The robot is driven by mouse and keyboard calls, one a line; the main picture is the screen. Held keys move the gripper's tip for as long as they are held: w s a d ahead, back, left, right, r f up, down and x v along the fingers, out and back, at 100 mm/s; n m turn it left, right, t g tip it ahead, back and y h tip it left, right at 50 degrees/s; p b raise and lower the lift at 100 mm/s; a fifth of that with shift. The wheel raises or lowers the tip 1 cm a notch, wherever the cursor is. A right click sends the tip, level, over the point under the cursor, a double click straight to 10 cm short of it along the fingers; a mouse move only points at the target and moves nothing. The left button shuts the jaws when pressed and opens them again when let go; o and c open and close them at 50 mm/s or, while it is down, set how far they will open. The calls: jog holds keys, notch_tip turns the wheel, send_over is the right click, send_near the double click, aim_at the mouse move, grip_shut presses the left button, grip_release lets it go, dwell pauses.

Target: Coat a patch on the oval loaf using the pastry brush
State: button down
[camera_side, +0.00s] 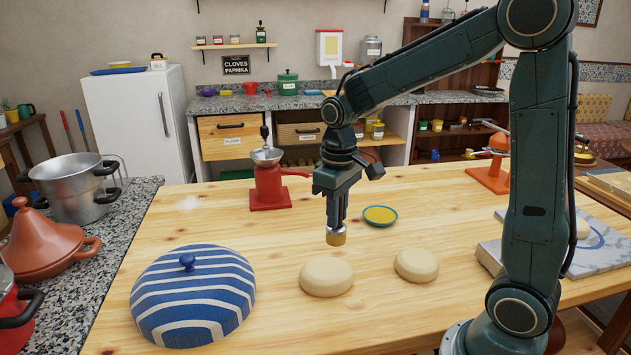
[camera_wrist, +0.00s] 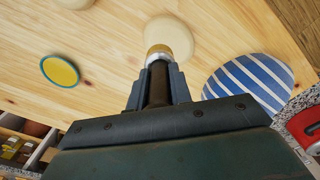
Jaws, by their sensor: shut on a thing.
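My gripper (camera_side: 337,208) is shut on the pastry brush (camera_side: 336,236), which points straight down with a metal band and yellowish bristles. The side view shows a gap between tip and loaf. A rounder pale loaf (camera_side: 417,265) lies to its right. A teal-rimmed dish (camera_side: 380,216) holds yellow liquid behind them.
A blue-and-white striped dome (camera_side: 193,297) with a knob stands left of the loaves. A red grinder (camera_side: 269,180) stands behind, to the left of my gripper. A marble slab (camera_side: 490,254) lies at the right. The wooden table between these is largely clear.

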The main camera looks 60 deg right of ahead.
jog(key=shift+s+d+r, duration=0.2)
jog(key=shift+s+r, duration=0.05)
jog(key=shift+s, duration=0.2)
jog(key=shift+s+d+r, duration=0.2)
jog(key=shift+s+r, duration=0.05)
jog(key=shift+s, duration=0.2)
jog(key=shift+f, duration=0.15)
